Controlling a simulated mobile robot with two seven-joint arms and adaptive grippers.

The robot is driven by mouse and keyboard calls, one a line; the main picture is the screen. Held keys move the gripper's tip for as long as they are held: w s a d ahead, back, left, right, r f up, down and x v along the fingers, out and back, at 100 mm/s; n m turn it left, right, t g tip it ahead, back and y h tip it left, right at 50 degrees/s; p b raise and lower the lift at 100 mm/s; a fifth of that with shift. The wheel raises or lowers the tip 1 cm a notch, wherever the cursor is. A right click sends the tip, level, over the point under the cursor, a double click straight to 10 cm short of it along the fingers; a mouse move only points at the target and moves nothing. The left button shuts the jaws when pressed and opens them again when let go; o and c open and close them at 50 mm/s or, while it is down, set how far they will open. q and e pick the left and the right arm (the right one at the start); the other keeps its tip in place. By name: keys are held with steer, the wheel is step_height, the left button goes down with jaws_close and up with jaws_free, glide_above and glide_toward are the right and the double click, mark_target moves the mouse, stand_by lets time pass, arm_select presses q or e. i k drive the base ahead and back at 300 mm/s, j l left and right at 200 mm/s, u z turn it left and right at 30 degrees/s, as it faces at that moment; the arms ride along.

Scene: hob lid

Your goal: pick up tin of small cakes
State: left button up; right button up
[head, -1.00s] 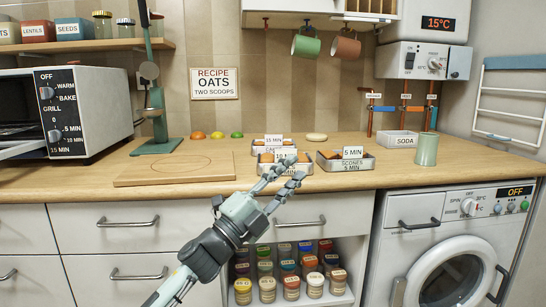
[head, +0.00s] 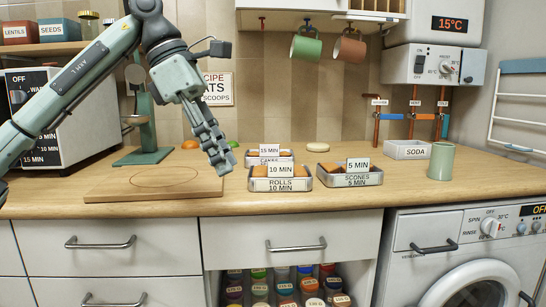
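The tin of small cakes (head: 246,161) is a metal tin labelled CAKES, with a 15 MIN card on it. It stands on the worktop behind the rolls tin (head: 262,185), which partly hides its front. The scones tin (head: 368,180) stands to the right. My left gripper (head: 225,168) is in the air, left of the cakes tin and apart from it, fingers pointing down and right. Its fingers overlap from this side, so I cannot tell their gap; nothing shows in them. My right gripper is not in view.
A wooden board (head: 110,194) lies on the worktop at left, with a green stand (head: 143,157) behind it. A pale round object (head: 318,147) lies behind the tins. A soda box (head: 407,150) and green cup (head: 441,162) stand right. The front worktop strip is clear.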

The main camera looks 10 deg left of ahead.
mark_target(266, 152)
steer(key=i, duration=1.2)
